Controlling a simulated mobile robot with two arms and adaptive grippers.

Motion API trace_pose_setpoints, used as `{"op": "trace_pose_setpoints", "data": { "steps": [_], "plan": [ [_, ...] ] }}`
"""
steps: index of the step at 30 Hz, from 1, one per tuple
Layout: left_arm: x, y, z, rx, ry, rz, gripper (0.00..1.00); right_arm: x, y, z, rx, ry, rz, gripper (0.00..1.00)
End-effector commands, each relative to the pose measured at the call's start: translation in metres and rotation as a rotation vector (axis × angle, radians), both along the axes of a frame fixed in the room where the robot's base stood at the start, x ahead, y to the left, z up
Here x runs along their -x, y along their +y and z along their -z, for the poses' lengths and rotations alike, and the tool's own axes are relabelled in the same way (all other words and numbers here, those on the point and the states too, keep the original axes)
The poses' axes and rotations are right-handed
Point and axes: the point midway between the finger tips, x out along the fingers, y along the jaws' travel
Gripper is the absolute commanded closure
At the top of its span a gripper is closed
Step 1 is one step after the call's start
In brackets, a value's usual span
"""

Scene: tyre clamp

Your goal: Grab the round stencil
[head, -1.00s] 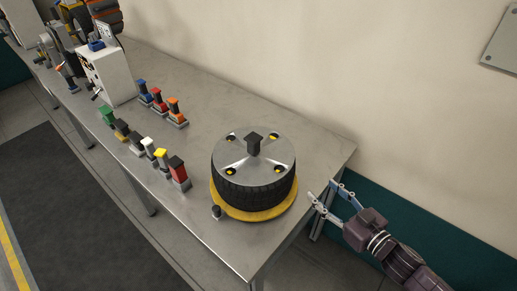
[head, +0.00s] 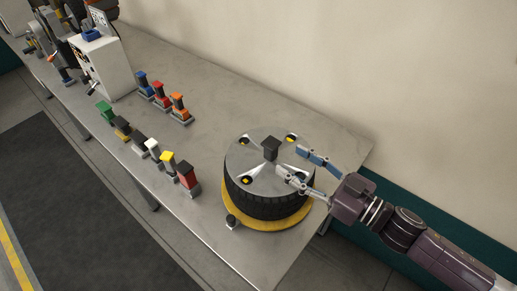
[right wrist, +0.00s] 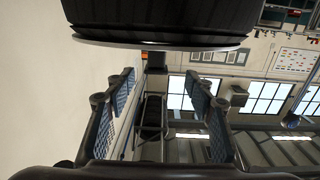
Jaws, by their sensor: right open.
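The round stencil (head: 249,184) is a flat grey metal disc with cut-outs and a black square knob (head: 270,148) standing at its middle. It lies on top of a black tyre (head: 268,208). My right gripper (head: 288,161) is open and empty, its fingers over the disc's right side and pointing towards the knob. In the right wrist view the picture is inverted: the disc edge (right wrist: 160,44) shows under the tyre, with the dark knob (right wrist: 155,61) between my spread fingers (right wrist: 161,80). The fingers appear short of the knob. My left gripper is not in view.
The tyre sits on a yellow round base (head: 255,224) near the table's (head: 245,262) right end. A small black knob (head: 232,221) stands in front. Several coloured-handled clamps (head: 188,178) stand in two rows to the left. A white box (head: 100,68) is farther back.

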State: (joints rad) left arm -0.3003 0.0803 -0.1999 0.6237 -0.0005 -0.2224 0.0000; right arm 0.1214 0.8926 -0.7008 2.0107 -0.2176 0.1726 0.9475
Motion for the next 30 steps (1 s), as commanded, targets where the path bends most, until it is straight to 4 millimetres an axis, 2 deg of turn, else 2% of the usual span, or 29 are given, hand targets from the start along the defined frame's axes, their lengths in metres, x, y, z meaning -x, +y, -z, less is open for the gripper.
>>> {"op": "trace_pose_setpoints", "data": {
  "steps": [11, 22, 30],
  "plan": [
    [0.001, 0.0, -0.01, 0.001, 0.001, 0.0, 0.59, -0.017, 0.023, -0.004, -0.003, -0.001, -0.005, 0.51],
    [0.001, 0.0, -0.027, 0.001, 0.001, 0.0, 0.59, -0.049, 0.055, -0.003, -0.004, -0.002, -0.005, 0.51],
    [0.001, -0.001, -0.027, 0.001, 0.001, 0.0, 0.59, -0.052, 0.059, 0.0, -0.002, -0.001, -0.005, 0.51]
  ]
}}
